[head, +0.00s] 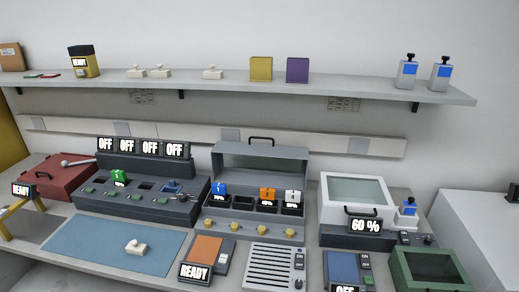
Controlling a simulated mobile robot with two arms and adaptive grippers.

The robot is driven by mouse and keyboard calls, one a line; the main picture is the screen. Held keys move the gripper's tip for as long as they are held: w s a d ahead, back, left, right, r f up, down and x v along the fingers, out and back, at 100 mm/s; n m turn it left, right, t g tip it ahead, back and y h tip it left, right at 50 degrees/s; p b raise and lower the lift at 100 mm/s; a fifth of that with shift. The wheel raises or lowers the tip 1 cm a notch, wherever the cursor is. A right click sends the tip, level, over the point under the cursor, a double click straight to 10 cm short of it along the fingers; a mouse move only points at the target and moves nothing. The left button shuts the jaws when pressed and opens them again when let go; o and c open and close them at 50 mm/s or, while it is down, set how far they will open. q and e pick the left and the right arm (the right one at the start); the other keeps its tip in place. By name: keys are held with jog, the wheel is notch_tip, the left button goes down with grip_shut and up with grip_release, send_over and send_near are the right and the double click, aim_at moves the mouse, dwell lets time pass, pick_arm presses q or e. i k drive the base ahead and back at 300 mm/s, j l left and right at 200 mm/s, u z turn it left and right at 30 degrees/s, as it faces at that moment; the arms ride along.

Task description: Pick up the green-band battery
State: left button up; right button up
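A small green-marked block, which looks like the green-band battery (119,178), stands in the left bay of the dark charger (150,208) on the bench. Its lower part is hidden in the bay, and the writing on it is too small to read. Blue (219,189), orange (267,194) and white (293,196) marked blocks sit in the open grey case (262,155) to the right. Neither of my grippers shows in the head view.
A blue mat (90,248) with a small white piece (136,247) lies in front of the charger. A red box (62,175) stands to its left. A white-lidded unit (357,190) reads 60 %. A shelf (230,83) runs above.

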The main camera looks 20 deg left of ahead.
aim_at(119, 177)
jog(key=u, duration=1.75)
jog(key=j, duration=0.15)
